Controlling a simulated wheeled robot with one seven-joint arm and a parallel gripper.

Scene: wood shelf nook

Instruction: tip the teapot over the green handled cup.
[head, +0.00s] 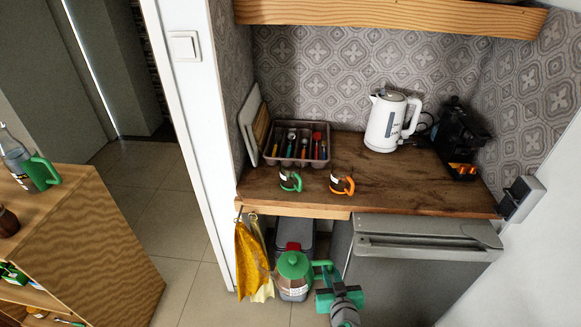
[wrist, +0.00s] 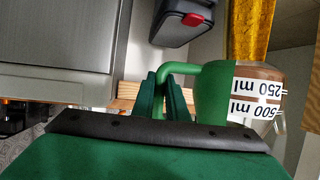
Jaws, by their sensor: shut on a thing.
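The teapot (head: 293,272) has a green lid, a green handle and a clear body with a label. My gripper (head: 325,281) is shut on its handle from the right and holds it in front of the counter edge, looking upright. In the wrist view my gripper (wrist: 165,88) pinches the green handle, and the teapot (wrist: 212,98) shows "500 ml" and "250 ml" marks upside down. The green handled cup (head: 287,181) stands upright near the counter's front edge, behind and above the teapot in the head picture.
An orange handled cup (head: 341,184) stands just right of the green one. Behind them is a cutlery tray (head: 272,157). A white kettle (head: 386,124) and a black machine (head: 459,138) stand farther right on the counter (head: 400,190). Cloths (head: 250,258) hang below its left edge.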

